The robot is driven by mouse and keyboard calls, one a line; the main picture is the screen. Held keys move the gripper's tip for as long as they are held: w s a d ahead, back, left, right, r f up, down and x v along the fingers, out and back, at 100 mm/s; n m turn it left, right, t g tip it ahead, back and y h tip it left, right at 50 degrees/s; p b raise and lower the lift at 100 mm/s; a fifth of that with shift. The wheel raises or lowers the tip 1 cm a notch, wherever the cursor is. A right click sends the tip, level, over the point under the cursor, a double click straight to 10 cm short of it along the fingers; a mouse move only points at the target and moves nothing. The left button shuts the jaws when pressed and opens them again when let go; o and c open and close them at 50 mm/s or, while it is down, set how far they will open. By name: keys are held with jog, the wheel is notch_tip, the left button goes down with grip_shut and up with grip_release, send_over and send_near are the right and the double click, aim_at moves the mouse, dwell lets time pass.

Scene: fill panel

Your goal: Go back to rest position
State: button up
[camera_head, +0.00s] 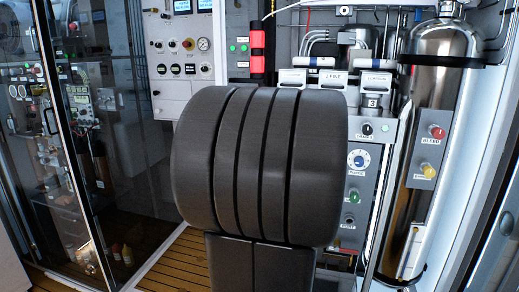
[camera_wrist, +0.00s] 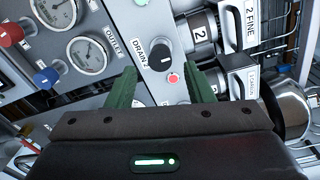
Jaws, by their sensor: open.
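My gripper (camera_wrist: 163,88) shows in the wrist view with two green fingers spread apart and nothing held between them. Beyond the fingers, and between them in the picture, is a black knob (camera_wrist: 160,57) labelled DRAIN 2 on the grey panel. A small red button or light (camera_wrist: 173,79) sits just below the knob. I cannot tell how far the fingertips are from the panel. In the head view a large dark ribbed part of my own arm fills the middle and hides the gripper and part of the panel.
Gauges (camera_wrist: 87,55) with red (camera_wrist: 10,33) and blue (camera_wrist: 46,77) knobs sit left of the gripper. Filter housings are at right. In the head view, a steel cylinder (camera_head: 434,110) with BLEED knob (camera_head: 437,131) stands right, a glass door (camera_head: 75,140) left, slatted floor (camera_head: 180,265) below.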

jog(key=shift+w+d+n+h+p, duration=0.15)
jog(key=shift+w+n+p, duration=0.45)
jog(key=shift+n+p, duration=1.6)
jog(key=shift+w+d+n+h+p, duration=0.2)
jog(key=shift+w+n+p, duration=0.5)
jog(key=shift+n, duration=2.85)
jog(key=shift+w+d+n+h+p, duration=0.15)
jog(key=shift+w+n+p, duration=0.35)
jog(key=shift+n+p, duration=1.7)
jog(key=shift+f+n+b, duration=0.1)
jog(key=shift+n+b, duration=0.6)
jog(key=shift+n, duration=0.05)
jog(key=shift+a, duration=0.1)
